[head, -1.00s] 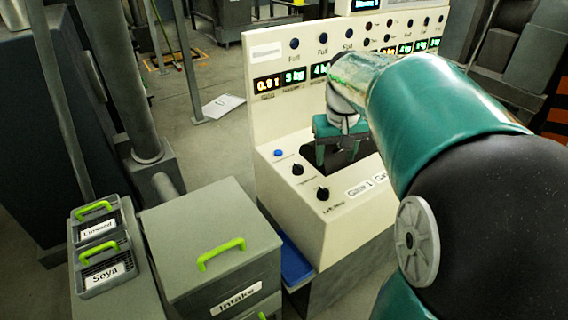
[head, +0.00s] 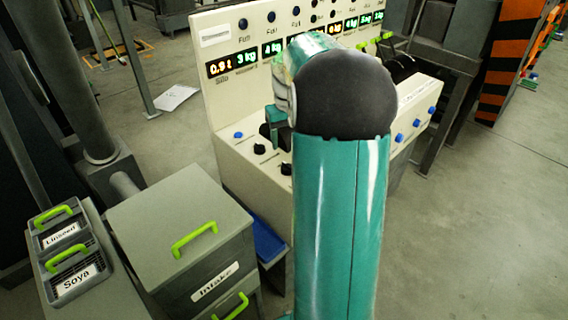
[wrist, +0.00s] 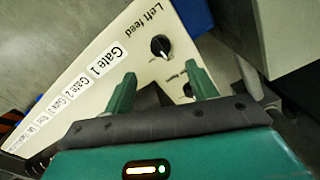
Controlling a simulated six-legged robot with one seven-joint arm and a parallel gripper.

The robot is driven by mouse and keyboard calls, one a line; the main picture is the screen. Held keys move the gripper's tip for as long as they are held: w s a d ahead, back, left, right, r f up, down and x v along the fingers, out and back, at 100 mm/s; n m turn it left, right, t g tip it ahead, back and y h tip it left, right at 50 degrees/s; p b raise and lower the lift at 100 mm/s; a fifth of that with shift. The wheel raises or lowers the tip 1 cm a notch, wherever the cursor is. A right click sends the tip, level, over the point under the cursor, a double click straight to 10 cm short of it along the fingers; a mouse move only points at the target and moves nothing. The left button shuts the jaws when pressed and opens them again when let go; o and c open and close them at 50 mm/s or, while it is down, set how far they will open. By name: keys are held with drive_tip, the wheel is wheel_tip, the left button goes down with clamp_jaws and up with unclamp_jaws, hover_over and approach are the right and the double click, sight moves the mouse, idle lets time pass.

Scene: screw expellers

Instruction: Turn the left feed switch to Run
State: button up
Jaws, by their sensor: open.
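The left feed switch (wrist: 160,46) is a round black knob with a white mark on the cream panel, beside the printed words "Left feed" in the wrist view. Its position words are not readable. In the head view the same knob (head: 286,168) is at the panel's front, next to my arm. My gripper (wrist: 161,90) is open and empty, its two green fingers apart, with the knob beyond the fingertips and not between them. In the head view the gripper (head: 277,117) is over the panel, largely hidden by my arm.
A second black knob (head: 259,149) and a blue button (head: 238,135) sit close by on the panel. Gate labels (wrist: 110,58) run along it. An upright display board (head: 230,68) stands behind. A grey Intake box (head: 180,225) stands in front at left.

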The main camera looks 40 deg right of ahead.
sight(287, 164)
wheel_tip(287, 164, down, 10)
drive_tip(key=shift+r, duration=0.15)
drive_tip(key=c, duration=1)
